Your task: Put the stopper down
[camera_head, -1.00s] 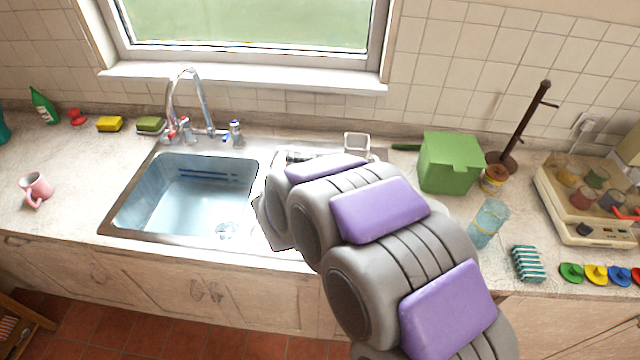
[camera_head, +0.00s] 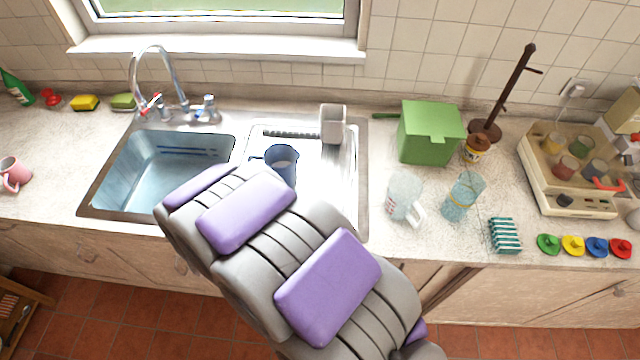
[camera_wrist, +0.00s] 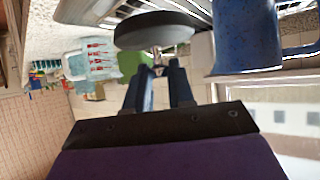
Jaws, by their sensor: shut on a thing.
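The stopper (camera_wrist: 153,30) is a dark round disc with a small stem, seen in the wrist view. My gripper (camera_wrist: 158,68) is shut on its stem, between two dark blue fingers. In the head view my arm hides both the gripper and the stopper. The wrist picture is turned over, so I cannot tell how high the stopper is above the surface below it.
A blue mug (camera_head: 282,165) stands on the drainboard (camera_head: 345,185); it is close beside the stopper in the wrist view (camera_wrist: 245,40). The sink (camera_head: 165,160) is at left. A clear jug (camera_head: 403,193) and a blue glass (camera_head: 463,197) stand right.

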